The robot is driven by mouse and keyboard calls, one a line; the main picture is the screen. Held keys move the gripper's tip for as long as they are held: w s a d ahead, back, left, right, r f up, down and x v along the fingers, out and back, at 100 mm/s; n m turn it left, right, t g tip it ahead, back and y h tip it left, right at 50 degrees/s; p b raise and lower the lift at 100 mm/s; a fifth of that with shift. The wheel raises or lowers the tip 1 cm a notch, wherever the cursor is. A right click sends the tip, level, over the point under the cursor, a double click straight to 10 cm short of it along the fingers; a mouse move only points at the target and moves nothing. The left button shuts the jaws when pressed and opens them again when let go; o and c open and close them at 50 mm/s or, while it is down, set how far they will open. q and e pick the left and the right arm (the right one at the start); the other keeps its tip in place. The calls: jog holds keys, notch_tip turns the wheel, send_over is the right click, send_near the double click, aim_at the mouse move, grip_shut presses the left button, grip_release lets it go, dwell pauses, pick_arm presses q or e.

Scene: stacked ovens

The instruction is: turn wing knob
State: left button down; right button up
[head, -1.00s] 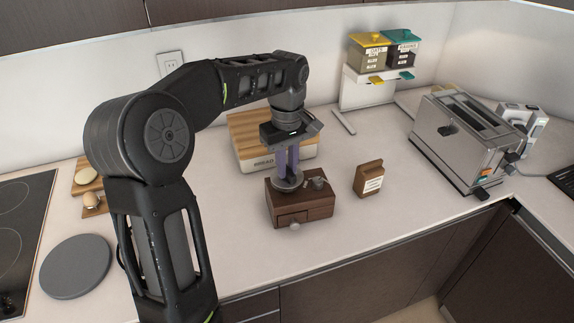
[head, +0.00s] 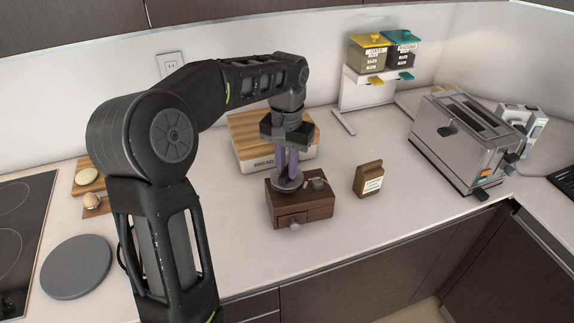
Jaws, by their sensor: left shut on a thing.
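A wooden grinder box (head: 313,208) with a small drawer and a round drawer knob (head: 294,225) stands on the counter. A round grey metal disc (head: 288,186) is on its top, with a small dark piece (head: 318,183) to its right. My left gripper (head: 288,176) points straight down over the disc, its purplish fingers shut on the wing knob. The wing knob itself is hidden between the fingertips, so its angle cannot be read. My right gripper is not in view.
A small brown labelled packet (head: 368,180) stands right of the grinder. A bread box (head: 258,158) with a wooden lid is behind it. A toaster (head: 466,139) is at the right, a grey round plate (head: 76,266) at the left. The counter before the packet is clear.

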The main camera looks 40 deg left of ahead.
pick_arm(q)
jog(key=m, duration=0.6)
jog(key=shift+m, duration=0.3)
jog(key=m, duration=0.5)
jog(key=shift+p, duration=0.35)
jog(key=shift+m, duration=0.3)
jog(key=c, duration=1.4)
grip_release()
jog(key=shift+o, duration=0.2)
